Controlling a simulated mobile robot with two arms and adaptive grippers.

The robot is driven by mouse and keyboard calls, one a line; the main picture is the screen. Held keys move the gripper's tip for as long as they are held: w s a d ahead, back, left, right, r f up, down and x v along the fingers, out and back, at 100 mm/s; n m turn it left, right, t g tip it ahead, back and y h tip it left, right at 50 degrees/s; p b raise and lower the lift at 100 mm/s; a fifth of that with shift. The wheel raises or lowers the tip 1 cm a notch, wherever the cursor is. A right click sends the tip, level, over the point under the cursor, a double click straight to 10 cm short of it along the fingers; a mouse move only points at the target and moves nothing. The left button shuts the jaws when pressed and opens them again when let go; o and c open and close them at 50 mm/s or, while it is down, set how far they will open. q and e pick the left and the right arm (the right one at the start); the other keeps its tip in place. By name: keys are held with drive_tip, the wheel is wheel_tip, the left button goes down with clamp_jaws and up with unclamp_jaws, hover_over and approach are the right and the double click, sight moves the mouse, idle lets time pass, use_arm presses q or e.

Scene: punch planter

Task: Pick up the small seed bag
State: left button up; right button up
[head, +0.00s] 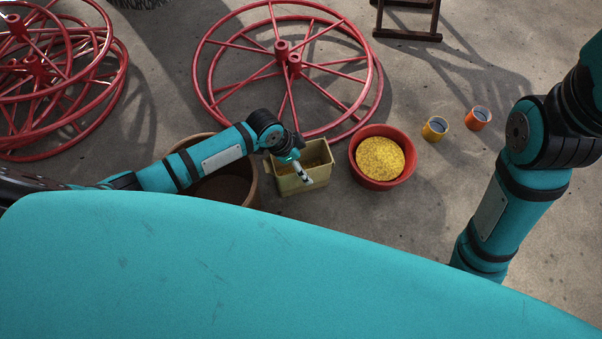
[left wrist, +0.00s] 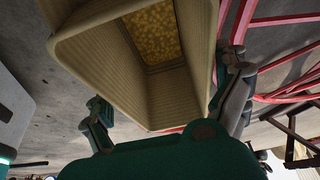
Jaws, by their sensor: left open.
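A tan, ribbed, box-shaped container (head: 292,184) with yellow grains inside stands on the ground near the middle of the head view. It also fills the upper middle of the left wrist view (left wrist: 85,55). It is the nearest match to the small seed bag, but I cannot tell for sure that it is the bag. My left gripper (head: 301,174) is at the container, over its near side in the head view. In the left wrist view its open fingers (left wrist: 166,104) show on either side of the container. Contact is unclear. My right gripper is out of view.
A red bowl (head: 400,177) of yellow grains stands right of the container. A brown round pot (head: 253,193) is partly hidden behind my left arm. Red spoked wheels (head: 208,75) lie behind. Yellow (head: 434,129) and orange (head: 478,118) cups stand on the right.

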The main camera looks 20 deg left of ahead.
use_arm(q)
drive_tip(key=shift+f, duration=0.25)
idle(0.6)
drive_tip(key=c, duration=1.5)
drive_tip(key=shift+o, duration=0.2)
drive_tip(key=shift+d+r, duration=0.1)
